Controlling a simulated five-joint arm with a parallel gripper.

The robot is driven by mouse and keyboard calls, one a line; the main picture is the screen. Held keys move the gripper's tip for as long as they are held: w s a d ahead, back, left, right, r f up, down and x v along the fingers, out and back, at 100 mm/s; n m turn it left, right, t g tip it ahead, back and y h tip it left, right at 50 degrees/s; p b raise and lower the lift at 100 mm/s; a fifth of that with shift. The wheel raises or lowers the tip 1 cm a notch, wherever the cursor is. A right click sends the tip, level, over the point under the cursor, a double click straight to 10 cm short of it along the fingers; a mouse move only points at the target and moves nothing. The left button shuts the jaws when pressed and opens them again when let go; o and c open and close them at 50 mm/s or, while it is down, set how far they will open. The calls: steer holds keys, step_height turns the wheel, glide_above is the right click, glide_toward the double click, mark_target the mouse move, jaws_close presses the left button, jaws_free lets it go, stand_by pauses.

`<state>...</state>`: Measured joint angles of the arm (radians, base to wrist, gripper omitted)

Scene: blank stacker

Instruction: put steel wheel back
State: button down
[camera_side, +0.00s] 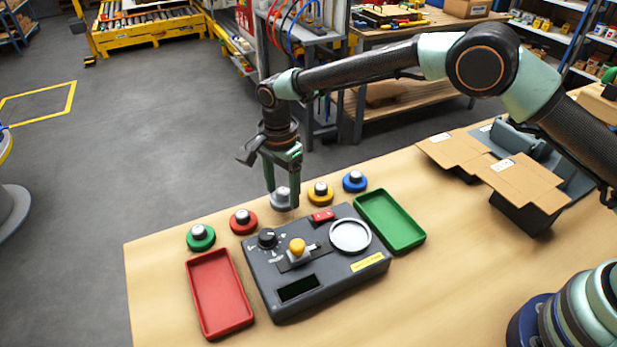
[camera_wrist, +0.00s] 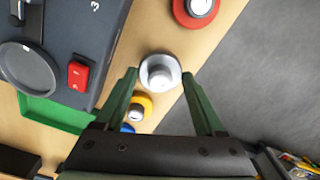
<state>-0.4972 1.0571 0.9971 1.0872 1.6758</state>
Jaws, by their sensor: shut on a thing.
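The steel wheel (camera_side: 283,201) is a grey disc with a raised silver hub, in the row of coloured wheels at the back of the table. It also shows in the wrist view (camera_wrist: 160,73). My gripper (camera_side: 283,188) points down over it with its green fingers on either side of the hub, shut on the wheel. In the wrist view the fingertips (camera_wrist: 161,74) flank the wheel. The wheel is at or just above the table top; I cannot tell if it touches.
Green (camera_side: 200,237) and red (camera_side: 243,221) wheels lie left, yellow (camera_side: 320,192) and blue (camera_side: 354,181) right. In front are a dark control box (camera_side: 330,283) with a round grey plate (camera_side: 350,236), a red tray (camera_side: 194,294) and a green tray (camera_side: 419,238). Cardboard (camera_side: 520,184) lies right.

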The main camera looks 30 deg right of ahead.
steer(key=shift+f, duration=1.05)
steer(key=shift+f, duration=0.1)
jaws_free()
